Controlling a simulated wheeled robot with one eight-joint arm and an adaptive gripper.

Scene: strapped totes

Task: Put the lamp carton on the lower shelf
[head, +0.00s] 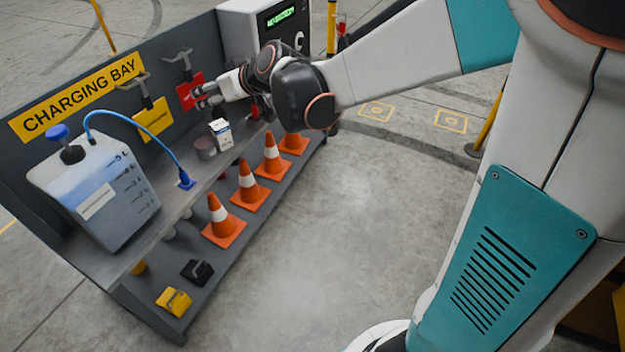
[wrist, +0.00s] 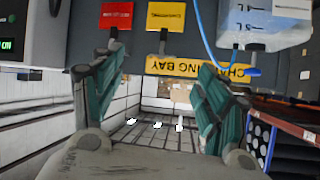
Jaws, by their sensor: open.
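My gripper (head: 201,95) is above and behind the carton, near a red tag (head: 190,88) on the back panel. In the wrist view my gripper (wrist: 161,66) has its fingers wide apart with nothing between them. That view is upside down, and I cannot make out the carton there.
A translucent jug (head: 95,190) with a blue hose stands on the upper shelf's near end. A grey box with a green display (head: 262,30) stands at the far end. A yellow block (head: 174,301) and a black block (head: 197,271) sit on the lower shelf's near end. Floor in front is clear.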

